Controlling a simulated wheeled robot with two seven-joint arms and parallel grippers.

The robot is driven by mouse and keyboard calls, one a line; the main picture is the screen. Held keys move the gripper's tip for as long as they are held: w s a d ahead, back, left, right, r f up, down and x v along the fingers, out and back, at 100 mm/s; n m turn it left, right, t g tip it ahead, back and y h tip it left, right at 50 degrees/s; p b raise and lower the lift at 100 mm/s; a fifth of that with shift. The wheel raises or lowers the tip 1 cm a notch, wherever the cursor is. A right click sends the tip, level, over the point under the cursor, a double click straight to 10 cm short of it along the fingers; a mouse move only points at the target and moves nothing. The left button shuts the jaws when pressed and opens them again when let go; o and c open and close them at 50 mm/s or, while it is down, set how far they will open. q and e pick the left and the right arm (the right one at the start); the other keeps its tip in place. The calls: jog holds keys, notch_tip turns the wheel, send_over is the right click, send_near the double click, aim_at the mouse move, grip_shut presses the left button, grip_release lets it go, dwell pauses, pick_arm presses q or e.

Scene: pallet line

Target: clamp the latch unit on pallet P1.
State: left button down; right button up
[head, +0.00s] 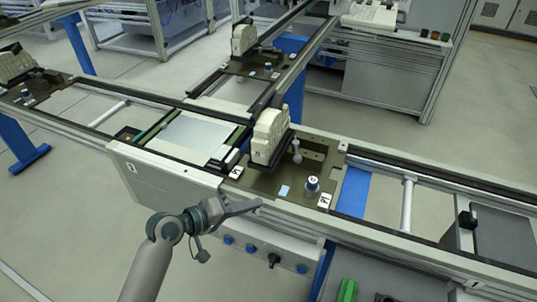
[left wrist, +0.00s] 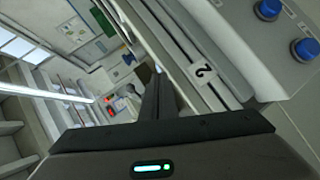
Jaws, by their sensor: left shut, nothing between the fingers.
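The nearest pallet (head: 262,186) is a dark plate on the conveyor. A cream ribbed block (head: 268,138) stands upright on its rear left part. Also on it are a small grey knob-topped post (head: 296,150) and a silver cylinder with a blue band (head: 312,185). My left gripper (head: 258,205) is shut and empty, just in front of the pallet's front rail, apart from the parts. Its closed fingers (left wrist: 158,92) also show in the left wrist view. My right gripper is out of view.
A button panel (head: 262,250) with blue buttons and a black knob sits below the front rail. A white plate (head: 192,135) lies left of the pallet. Other pallets with cream blocks stand at the back (head: 245,55) and far left (head: 18,75). Rails border the conveyor.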

pick_arm(q)
jog(key=w+r+n+t+h, duration=0.1)
jog(key=w+r+n+h, duration=0.1)
jog(key=w+r, duration=0.3)
notch_tip(320, 180, up, 2)
jog(key=shift+w+a+r, duration=0.2)
jog(key=shift+w+a, duration=0.05)
jog(key=shift+w, duration=0.1)
jog(key=shift+w, duration=0.1)
jog(key=shift+t, duration=0.3)
jog(key=b+x, duration=0.2)
jog(key=x, duration=0.8)
jog(key=shift+f+b, duration=0.1)
jog(key=shift+b, duration=0.3)
jog(key=shift+d, duration=0.2)
